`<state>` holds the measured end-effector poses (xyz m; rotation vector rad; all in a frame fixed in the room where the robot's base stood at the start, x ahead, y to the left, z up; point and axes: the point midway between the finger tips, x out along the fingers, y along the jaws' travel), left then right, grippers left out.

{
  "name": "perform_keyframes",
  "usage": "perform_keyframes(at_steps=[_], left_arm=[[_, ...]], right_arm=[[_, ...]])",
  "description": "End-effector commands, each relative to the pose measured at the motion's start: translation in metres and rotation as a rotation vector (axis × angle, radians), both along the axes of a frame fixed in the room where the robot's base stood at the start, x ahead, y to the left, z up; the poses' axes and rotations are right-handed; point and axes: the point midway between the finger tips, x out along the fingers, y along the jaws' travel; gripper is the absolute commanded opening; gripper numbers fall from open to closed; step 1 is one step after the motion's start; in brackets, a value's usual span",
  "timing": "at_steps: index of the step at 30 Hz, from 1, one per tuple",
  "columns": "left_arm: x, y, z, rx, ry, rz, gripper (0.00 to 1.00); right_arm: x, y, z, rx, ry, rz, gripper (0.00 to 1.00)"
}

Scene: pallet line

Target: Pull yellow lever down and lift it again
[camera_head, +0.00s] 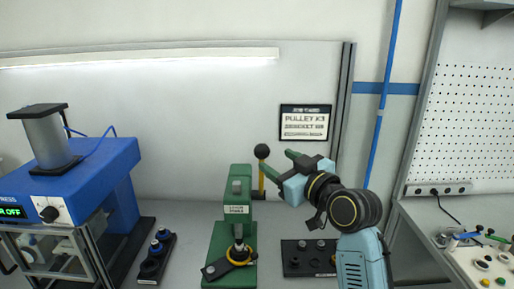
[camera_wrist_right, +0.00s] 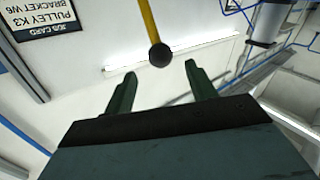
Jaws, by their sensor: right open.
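The yellow lever (camera_head: 262,181) stands upright on the right side of the green press (camera_head: 237,184), with a black ball knob (camera_head: 262,151) on top. My right gripper (camera_head: 277,161) is open, with its green fingers pointing left toward the lever just right of the knob. In the right wrist view, the knob (camera_wrist_right: 160,55) appears in the gap between the fingertips of the right gripper (camera_wrist_right: 160,70), apart from both. The yellow rod (camera_wrist_right: 148,20) also shows there. My left gripper is not in view.
A blue machine (camera_head: 100,165) stands at the left. A dark block with round parts (camera_head: 157,256) sits between it and the press. Another dark fixture (camera_head: 296,263) lies right of the press, partly behind my arm. A job card (camera_head: 305,123) hangs on the back panel.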

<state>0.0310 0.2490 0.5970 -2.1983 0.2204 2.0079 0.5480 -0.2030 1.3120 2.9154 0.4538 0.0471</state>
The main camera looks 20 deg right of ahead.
Motion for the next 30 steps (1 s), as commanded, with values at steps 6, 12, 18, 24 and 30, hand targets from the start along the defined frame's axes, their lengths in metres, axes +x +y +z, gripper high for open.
perform_keyframes(at_steps=[6,12,18,24,30], left_arm=[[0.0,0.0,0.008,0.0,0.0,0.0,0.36],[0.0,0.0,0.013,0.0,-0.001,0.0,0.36],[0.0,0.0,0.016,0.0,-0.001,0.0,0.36],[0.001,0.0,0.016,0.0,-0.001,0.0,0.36],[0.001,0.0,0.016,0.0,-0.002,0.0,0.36]], right_arm=[[0.041,0.014,0.002,0.003,0.003,0.002,0.56],[0.071,0.024,0.001,0.002,0.003,0.002,0.56],[0.088,0.028,0.0,0.0,0.002,0.0,0.56],[0.093,0.03,0.0,-0.001,0.002,0.0,0.56],[0.092,0.03,-0.001,-0.001,0.002,0.0,0.55]])
